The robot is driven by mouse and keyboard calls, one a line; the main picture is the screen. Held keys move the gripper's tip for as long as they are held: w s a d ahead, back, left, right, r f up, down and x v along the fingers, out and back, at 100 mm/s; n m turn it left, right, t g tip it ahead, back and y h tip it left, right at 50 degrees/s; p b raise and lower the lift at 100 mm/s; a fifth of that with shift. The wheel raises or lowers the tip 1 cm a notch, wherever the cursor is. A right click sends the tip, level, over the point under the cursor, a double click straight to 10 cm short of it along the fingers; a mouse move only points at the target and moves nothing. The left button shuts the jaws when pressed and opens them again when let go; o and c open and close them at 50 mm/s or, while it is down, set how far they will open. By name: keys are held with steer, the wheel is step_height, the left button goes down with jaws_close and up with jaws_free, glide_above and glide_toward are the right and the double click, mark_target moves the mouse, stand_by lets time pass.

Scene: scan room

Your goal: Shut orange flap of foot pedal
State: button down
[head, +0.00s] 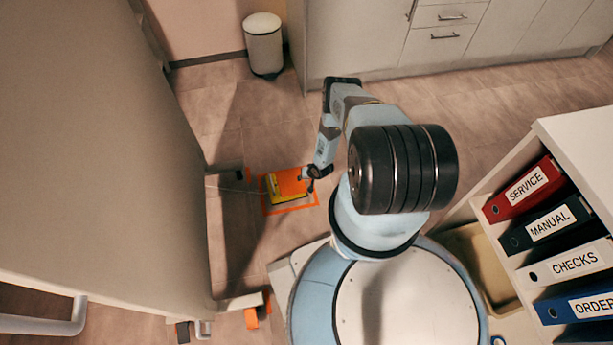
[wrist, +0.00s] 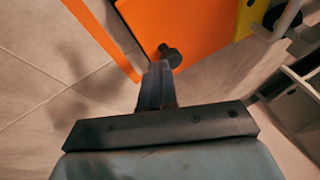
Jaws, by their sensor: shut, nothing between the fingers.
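The foot pedal, with a yellow body (head: 273,187) and an orange flap (head: 290,182), sits on the floor inside an orange outline (head: 284,211). Yellow shows along the flap's left and lower edges; I cannot tell the flap's angle. My gripper (head: 311,184) is low at the pedal's right side. In the wrist view the flap (wrist: 190,30) fills the upper middle, with a dark round knob (wrist: 172,55) at its near edge. My gripper's fingers (wrist: 160,68) are shut and empty, with tips right by the knob; contact is unclear. Some yellow (wrist: 244,24) shows at upper right.
A large pale panel (head: 100,150) stands close on the left. A shelf with binders (head: 548,222) is at the right. A white bin (head: 263,45) and cabinets (head: 450,35) are at the back. Floor behind the pedal is clear.

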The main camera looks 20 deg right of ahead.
steer(key=shift+a, duration=0.25)
steer(key=shift+a+f, duration=0.25)
steer(key=shift+a, duration=0.45)
steer(key=shift+s+r, duration=0.1)
steer(key=shift+r, duration=0.05)
steer(key=shift+a, duration=0.25)
steer(key=r, duration=0.1)
steer(key=d+r, duration=0.1)
steer(key=r, duration=0.2)
steer(key=shift+d+r, duration=0.2)
steer(key=shift+d, duration=0.2)
steer(key=s+d+r, duration=0.4)
steer(key=s+d, duration=0.1)
steer(key=d, duration=0.3)
steer(key=shift+w, duration=0.1)
